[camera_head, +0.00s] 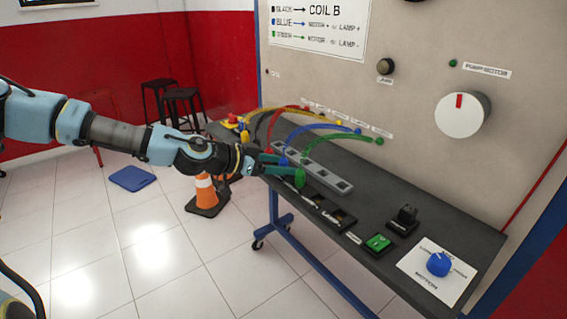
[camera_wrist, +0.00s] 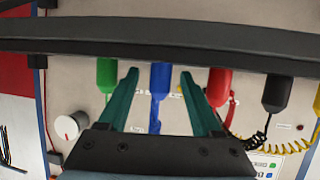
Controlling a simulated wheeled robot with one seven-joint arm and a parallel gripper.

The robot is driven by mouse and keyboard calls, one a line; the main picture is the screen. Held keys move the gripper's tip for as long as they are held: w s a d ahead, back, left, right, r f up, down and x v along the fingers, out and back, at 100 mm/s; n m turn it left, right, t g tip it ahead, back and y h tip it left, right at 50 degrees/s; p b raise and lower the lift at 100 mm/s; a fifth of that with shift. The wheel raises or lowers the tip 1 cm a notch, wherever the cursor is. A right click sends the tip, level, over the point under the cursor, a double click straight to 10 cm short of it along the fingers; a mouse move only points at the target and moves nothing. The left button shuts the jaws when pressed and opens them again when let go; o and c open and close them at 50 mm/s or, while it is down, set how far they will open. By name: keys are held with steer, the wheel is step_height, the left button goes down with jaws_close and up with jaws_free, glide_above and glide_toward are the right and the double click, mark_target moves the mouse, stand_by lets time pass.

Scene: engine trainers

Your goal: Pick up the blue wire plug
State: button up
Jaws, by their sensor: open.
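The blue wire plug (camera_wrist: 161,92) hangs in the wrist view between the two teal fingers of my gripper (camera_wrist: 158,74). The fingers are open, with a gap visible on each side of the plug. In the head view my gripper (camera_head: 281,164) is at the near edge of the dark bench, among the row of plugs. The blue wire (camera_head: 318,128) arches from the panel down to this spot, where the fingers partly hide its plug.
The green plug (camera_wrist: 106,74) and red plug (camera_wrist: 218,86) stand close outside the fingers on either side. A black plug (camera_wrist: 277,93) is farther right. A grey socket strip (camera_head: 328,178) lies on the bench (camera_head: 440,222). The panel (camera_head: 415,110) rises behind.

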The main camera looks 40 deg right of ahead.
steer(key=shift+s+d+f, duration=0.1)
steer(key=shift+d+f, duration=0.1)
steer(key=shift+d, duration=0.1)
jaws_close()
stand_by(0.4)
